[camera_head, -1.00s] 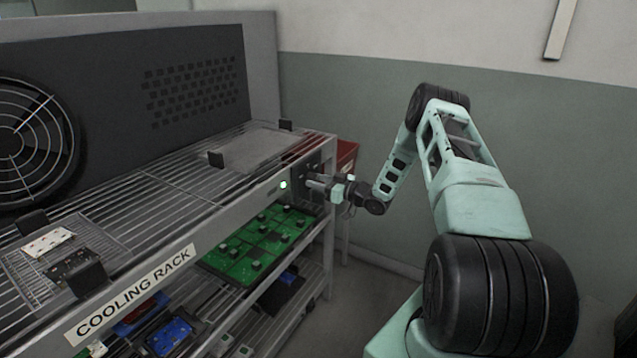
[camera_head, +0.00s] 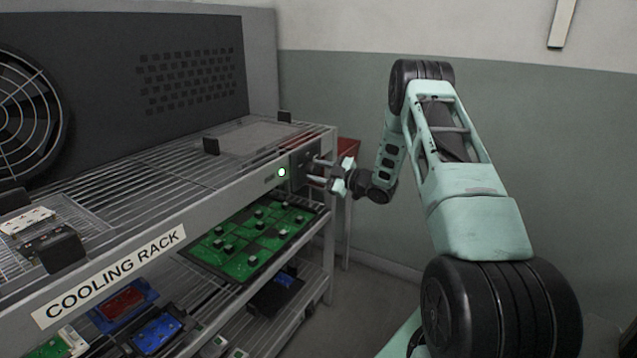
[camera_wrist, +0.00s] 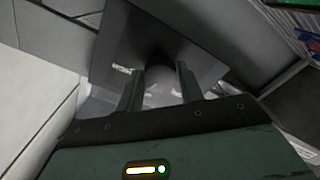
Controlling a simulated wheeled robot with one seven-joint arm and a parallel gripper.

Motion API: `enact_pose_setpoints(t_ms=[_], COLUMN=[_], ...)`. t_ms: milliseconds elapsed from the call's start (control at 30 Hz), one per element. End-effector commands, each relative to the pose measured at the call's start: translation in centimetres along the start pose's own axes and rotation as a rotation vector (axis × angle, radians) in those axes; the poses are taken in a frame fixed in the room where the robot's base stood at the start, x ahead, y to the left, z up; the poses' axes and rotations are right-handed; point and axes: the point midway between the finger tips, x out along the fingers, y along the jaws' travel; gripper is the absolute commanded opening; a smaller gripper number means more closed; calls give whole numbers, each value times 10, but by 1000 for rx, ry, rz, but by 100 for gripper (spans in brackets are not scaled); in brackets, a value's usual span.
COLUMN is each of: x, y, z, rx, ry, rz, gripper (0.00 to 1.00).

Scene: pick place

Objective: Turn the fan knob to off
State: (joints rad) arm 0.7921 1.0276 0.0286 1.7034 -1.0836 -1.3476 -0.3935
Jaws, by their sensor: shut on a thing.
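The fan knob shows in the wrist view as a rounded grey knob (camera_wrist: 160,88) on a dark square panel (camera_wrist: 205,68). My gripper (camera_wrist: 160,82) has one finger on each side of it and is shut on it. In the head view my gripper (camera_head: 313,169) reaches the dark control panel (camera_head: 301,168) at the right end of the rack's front rail. The knob is too small and covered there to tell its setting. A small light (camera_head: 281,173) glows whitish green left of the panel. The fan (camera_head: 22,115) sits behind its round grille at the far left; I cannot tell whether it spins.
The cooling rack (camera_head: 215,205) has a wire top shelf with black clips. A red bin (camera_head: 348,148) stands behind the rack's right end. Floor right of the rack is clear.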

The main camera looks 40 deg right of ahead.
Motion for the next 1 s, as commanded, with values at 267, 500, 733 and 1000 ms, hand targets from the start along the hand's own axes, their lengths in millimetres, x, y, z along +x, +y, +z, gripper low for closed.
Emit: enact_pose_setpoints(t_ms=[267,500,733,1000], x=[0,0,0,0], y=[-4,-4,-4,-4], z=[5,5,5,5], rx=[-265,-492,-712,-965], ry=[1,0,0,1], rz=[0,1,1,1], gripper=[14,14,14,14])
